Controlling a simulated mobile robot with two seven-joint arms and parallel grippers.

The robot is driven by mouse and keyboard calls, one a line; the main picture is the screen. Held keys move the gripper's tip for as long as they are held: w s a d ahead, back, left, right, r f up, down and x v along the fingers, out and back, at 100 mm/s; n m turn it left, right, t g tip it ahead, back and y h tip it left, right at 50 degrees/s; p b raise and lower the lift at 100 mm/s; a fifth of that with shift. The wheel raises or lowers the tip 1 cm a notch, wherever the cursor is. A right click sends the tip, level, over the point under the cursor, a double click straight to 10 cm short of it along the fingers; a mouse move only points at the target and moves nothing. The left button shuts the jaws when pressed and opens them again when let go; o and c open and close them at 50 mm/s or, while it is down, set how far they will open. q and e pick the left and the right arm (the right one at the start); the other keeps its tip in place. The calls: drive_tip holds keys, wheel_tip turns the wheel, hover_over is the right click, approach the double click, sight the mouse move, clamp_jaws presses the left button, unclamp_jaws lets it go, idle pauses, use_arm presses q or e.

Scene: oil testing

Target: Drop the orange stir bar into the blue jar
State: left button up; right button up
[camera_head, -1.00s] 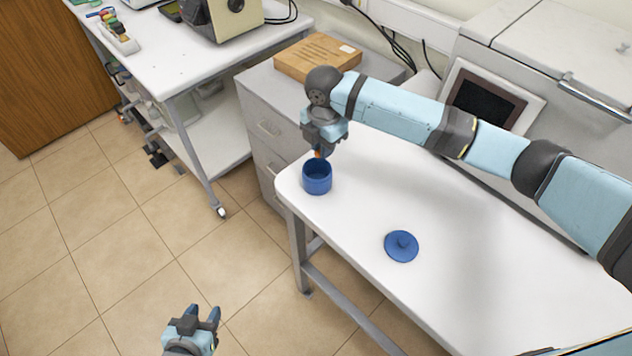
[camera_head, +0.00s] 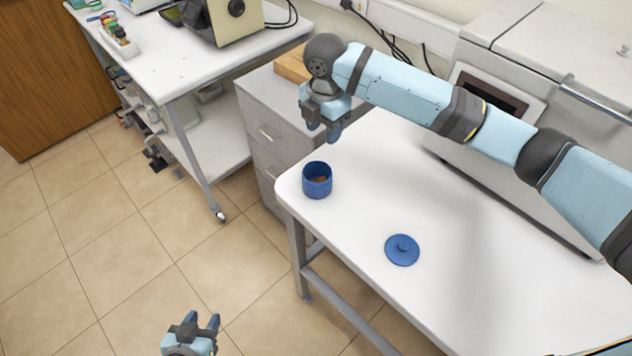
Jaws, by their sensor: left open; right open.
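The blue jar (camera_head: 317,190) stands upright and uncovered near the left end of the white table. The orange stir bar (camera_head: 321,180) shows inside the jar, small and partly hidden by the wall. The blue lid (camera_head: 402,250) lies flat on the table, to the right of and nearer than the jar. My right gripper (camera_head: 322,136) is open and empty, above and slightly behind the jar, apart from it. My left gripper (camera_head: 202,322) is open and empty over the floor at the bottom of the view.
The white table (camera_head: 480,260) is clear around the lid. A grey drawer cabinet (camera_head: 262,125) with a wooden box (camera_head: 291,66) stands behind the jar. A large white machine (camera_head: 540,110) lines the table's back. A white cart (camera_head: 180,60) stands at the upper left.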

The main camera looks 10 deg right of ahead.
wheel_tip(320, 180, up, 7)
drive_tip(key=shift+r, duration=0.2)
idle(0.5)
